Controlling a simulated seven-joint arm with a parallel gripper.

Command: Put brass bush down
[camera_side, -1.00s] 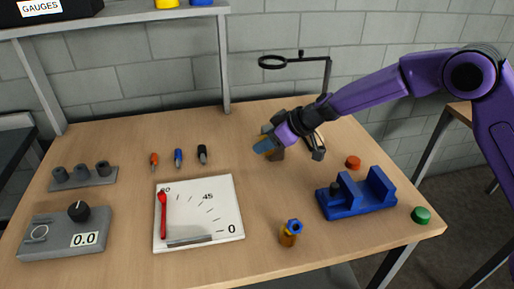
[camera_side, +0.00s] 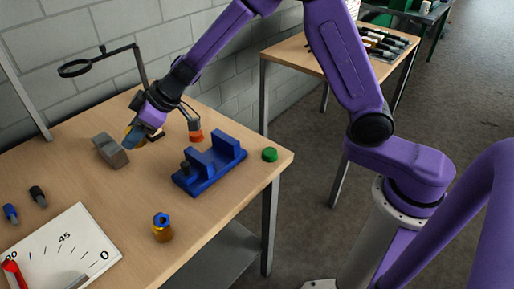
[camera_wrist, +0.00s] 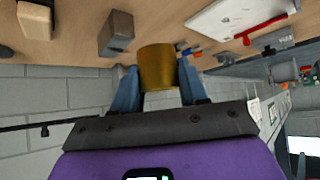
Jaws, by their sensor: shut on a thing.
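My gripper (camera_wrist: 157,82) has blue fingers shut on the brass bush (camera_wrist: 158,66), a plain gold cylinder, in the wrist view. In the side view my gripper (camera_side: 133,138) is low over the back of the wooden table, just right of a grey block. There the bush is mostly hidden by the fingers. I cannot tell whether it touches the table.
The grey block (camera_side: 110,150) also shows in the wrist view (camera_wrist: 116,34). A blue cradle (camera_side: 210,164), green button (camera_side: 270,154) and orange disc (camera_side: 196,136) lie right. A brass piece with a blue top (camera_side: 162,229) stands in front. A magnifier ring (camera_side: 75,68) overhangs the back.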

